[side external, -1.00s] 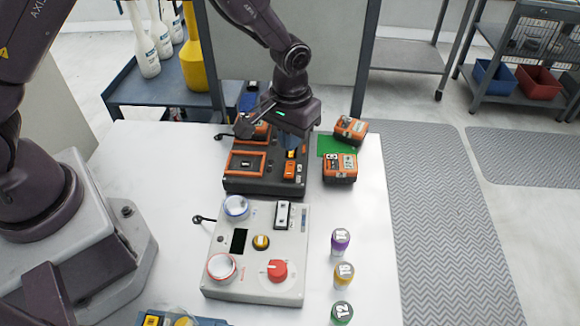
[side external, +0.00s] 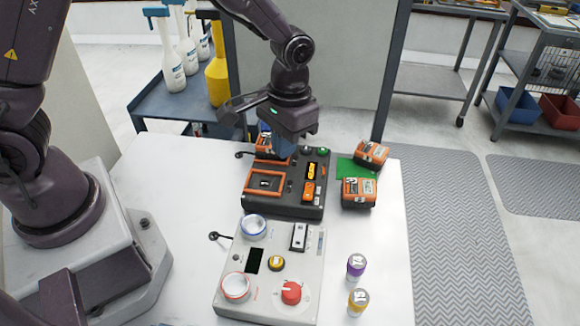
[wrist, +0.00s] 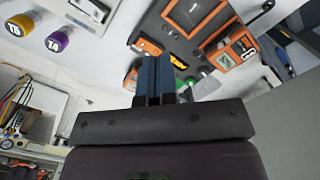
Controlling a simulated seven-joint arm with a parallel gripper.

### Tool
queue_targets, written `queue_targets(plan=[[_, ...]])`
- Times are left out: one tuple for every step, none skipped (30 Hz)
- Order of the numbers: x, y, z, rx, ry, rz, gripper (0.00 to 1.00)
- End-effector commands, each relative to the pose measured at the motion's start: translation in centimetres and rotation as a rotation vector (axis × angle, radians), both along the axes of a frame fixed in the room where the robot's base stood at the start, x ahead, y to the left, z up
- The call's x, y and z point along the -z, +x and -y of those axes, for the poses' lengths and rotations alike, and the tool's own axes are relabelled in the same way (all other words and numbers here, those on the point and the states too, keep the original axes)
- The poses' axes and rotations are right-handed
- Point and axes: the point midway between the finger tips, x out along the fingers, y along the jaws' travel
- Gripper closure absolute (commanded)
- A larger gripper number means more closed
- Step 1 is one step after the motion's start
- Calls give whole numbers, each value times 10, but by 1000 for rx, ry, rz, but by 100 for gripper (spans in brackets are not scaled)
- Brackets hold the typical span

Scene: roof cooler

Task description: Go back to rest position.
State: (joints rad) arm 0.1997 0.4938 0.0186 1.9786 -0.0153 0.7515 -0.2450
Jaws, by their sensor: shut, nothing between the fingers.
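My gripper (side external: 284,152) hangs above the far part of the black and orange charger station (side external: 262,208), apart from it as far as I can tell. In the wrist view its blue fingers (wrist: 152,72) are together with nothing between them. The station has an orange-framed empty bay (side external: 268,183), an orange battery (side external: 266,143) at its back left, partly hidden by my gripper, and yellow and orange parts on its right side.
A grey control box (side external: 240,290) with a red knob stands in front. Two orange batteries (side external: 371,153) (side external: 358,192) sit right, near a green patch (side external: 345,168). Purple (side external: 356,266) and yellow (side external: 357,301) capped bottles stand front right. A blue cart (side external: 160,103) stands behind.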

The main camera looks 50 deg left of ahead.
Motion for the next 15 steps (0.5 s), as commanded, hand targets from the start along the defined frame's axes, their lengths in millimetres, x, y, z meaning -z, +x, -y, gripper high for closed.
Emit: queue_targets(plan=[[-18, -8, -4, 18, -6, 16, 100], [-27, -13, -7, 31, -9, 25, 100], [-40, -20, -10, 45, -13, 40, 100], [-50, -26, -13, 55, -16, 51, 100], [-59, -33, -16, 65, -19, 63, 100], [-72, -41, -20, 78, -22, 84, 100], [-82, -48, -23, 88, -24, 100, 100], [-91, -55, -26, 95, -25, 116, 100], [-102, -65, -30, 105, -27, 141, 100], [-110, -72, -33, 111, -28, 161, 100], [-118, -79, -36, 117, -28, 181, 100], [-127, -89, -40, 123, -28, 208, 100], [-134, -96, -42, 126, -27, 229, 100], [-140, -103, -45, 130, -26, 253, 100], [-147, -113, -48, 130, -24, 284, 100]])
